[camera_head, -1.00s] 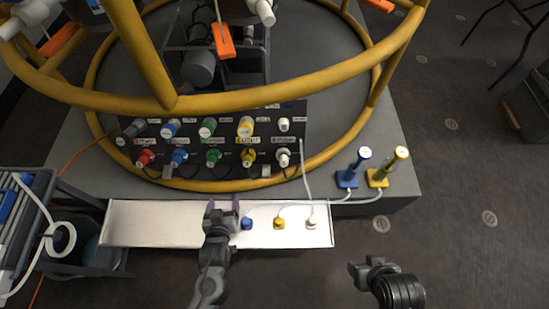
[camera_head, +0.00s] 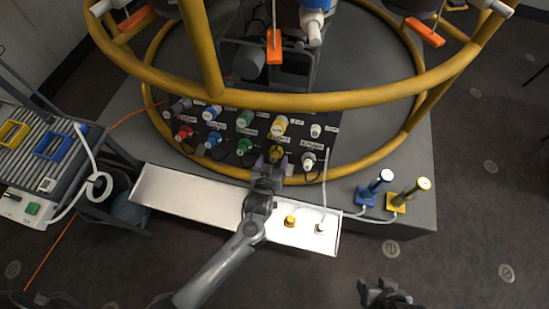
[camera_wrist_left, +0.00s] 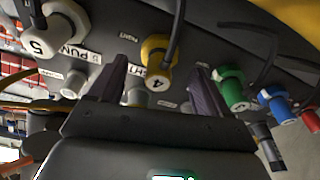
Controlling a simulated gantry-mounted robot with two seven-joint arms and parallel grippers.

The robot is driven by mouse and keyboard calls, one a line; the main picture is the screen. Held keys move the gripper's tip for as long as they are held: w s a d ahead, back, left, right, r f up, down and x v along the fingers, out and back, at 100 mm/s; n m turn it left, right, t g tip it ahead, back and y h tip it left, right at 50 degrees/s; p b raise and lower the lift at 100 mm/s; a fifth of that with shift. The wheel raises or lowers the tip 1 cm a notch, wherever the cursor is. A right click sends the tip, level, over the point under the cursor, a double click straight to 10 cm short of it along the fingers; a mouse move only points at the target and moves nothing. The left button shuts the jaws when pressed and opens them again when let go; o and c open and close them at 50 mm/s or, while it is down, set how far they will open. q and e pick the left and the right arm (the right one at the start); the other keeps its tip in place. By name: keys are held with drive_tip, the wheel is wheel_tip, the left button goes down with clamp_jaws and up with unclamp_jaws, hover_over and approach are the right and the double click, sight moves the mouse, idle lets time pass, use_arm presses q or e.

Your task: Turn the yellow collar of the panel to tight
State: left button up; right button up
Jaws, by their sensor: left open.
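The dark panel (camera_head: 229,140) carries two rows of coloured connectors. The lower yellow collar (camera_head: 277,151) is partly hidden by my left gripper (camera_head: 270,163). In the left wrist view the yellow collar (camera_wrist_left: 154,48), marked 4, has a dark cable and sits beyond and between the fingertips of my open left gripper (camera_wrist_left: 158,67). I cannot tell whether the fingers touch it. An upper yellow connector (camera_head: 280,124) stands above it in the head view. My right gripper (camera_head: 384,294) is at the bottom edge, away from the panel; its jaws are unclear.
A green connector (camera_wrist_left: 232,88) and a white one (camera_wrist_left: 62,28) flank the yellow collar. A yellow ring frame (camera_head: 330,101) arches over the panel. A white ledge (camera_head: 185,195) lies in front, with a yellow plug (camera_head: 290,221). Blue and yellow posts (camera_head: 410,190) stand right.

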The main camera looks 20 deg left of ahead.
sight(276, 152)
use_arm(q)
drive_tip(key=shift+b+x, duration=0.3)
drive_tip(key=shift+x, duration=0.5)
drive_tip(key=shift+b+x, duration=0.4)
drive_tip(key=shift+x, duration=0.35)
drive_tip(key=shift+w+f, duration=0.1)
